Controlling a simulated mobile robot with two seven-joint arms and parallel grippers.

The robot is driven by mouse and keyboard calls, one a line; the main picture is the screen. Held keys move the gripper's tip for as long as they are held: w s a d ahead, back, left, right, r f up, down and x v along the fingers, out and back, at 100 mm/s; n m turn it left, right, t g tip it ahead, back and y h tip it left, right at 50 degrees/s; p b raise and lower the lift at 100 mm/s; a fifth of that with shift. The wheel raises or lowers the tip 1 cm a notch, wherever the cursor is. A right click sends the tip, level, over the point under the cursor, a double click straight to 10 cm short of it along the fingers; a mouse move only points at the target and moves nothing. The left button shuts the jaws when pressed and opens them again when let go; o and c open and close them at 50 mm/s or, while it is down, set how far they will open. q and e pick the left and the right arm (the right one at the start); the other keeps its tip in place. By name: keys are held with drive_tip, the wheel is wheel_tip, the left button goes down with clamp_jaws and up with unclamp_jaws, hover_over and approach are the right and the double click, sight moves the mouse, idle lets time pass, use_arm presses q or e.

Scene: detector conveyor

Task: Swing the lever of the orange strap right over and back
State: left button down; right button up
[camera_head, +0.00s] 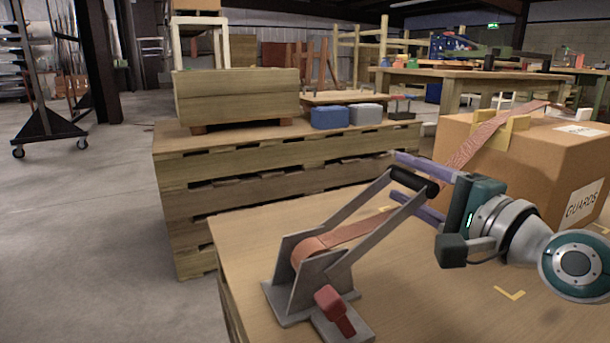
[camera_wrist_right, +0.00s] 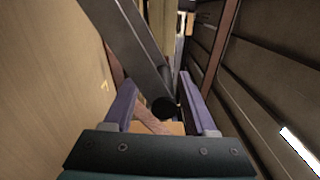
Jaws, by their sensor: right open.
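The orange strap (camera_head: 352,232) runs from a grey metal ratchet (camera_head: 292,285) on the wooden table up over a cardboard box. The ratchet's lever (camera_head: 360,205) slants up to the right and ends in a black handle (camera_head: 413,181). My right gripper (camera_head: 400,177) is open, with its two purple fingers on either side of the handle. In the right wrist view the round end of the handle (camera_wrist_right: 165,107) shows between the spread fingers (camera_wrist_right: 158,100). I cannot tell whether a finger touches it. My left gripper is out of view.
The cardboard box (camera_head: 545,155) marked "GUARDS" stands behind my right gripper. A red grip (camera_head: 334,308) sits at the ratchet's base. A stacked wooden crate (camera_head: 190,220) stands behind the table (camera_head: 420,300). The tabletop below my gripper is clear.

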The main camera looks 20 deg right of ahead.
drive_tip(key=s+p, duration=0.2)
drive_tip(key=s, duration=0.8)
drive_tip(key=shift+d+p, duration=0.15)
drive_tip(key=shift+p, duration=0.25)
drive_tip(key=shift+r, duration=0.1)
